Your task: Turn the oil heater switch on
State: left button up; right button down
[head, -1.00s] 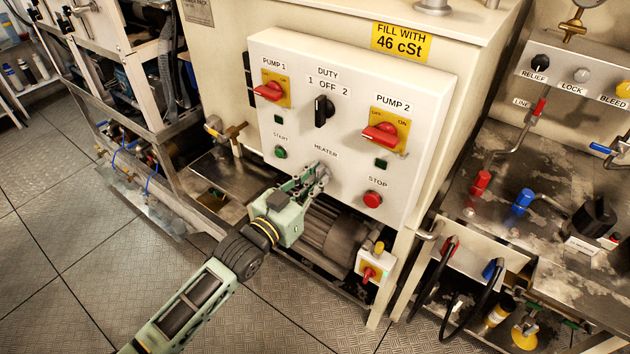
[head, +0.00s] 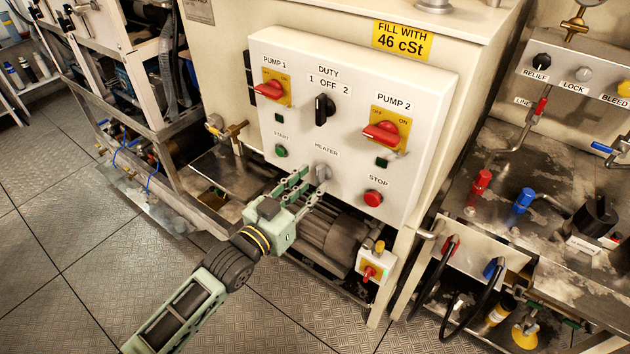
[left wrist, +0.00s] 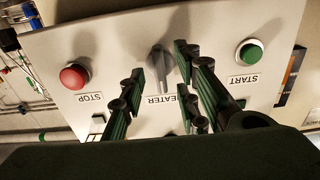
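The heater switch is a small grey knob (head: 322,173) under the HEATER label on the white control panel (head: 300,60). In the left wrist view the knob (left wrist: 159,62) shows upside down with its grip standing nearly upright in the picture, between the STOP and START buttons. My left gripper (head: 307,185) is open and empty, just in front of the knob and slightly to its lower left. In the left wrist view its fingers (left wrist: 158,76) lie on either side of the knob, apparently clear of it. My right gripper is in neither view.
Around the switch are the green START button (head: 280,151), the red STOP button (head: 373,198), the black DUTY knob (head: 322,110) and red handles for PUMP 1 (head: 269,90) and PUMP 2 (head: 381,133). A dark motor (head: 331,235) sits below the panel.

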pick_arm(q)
jog(key=v, duration=0.9)
jog(key=shift+s+a, duration=0.1)
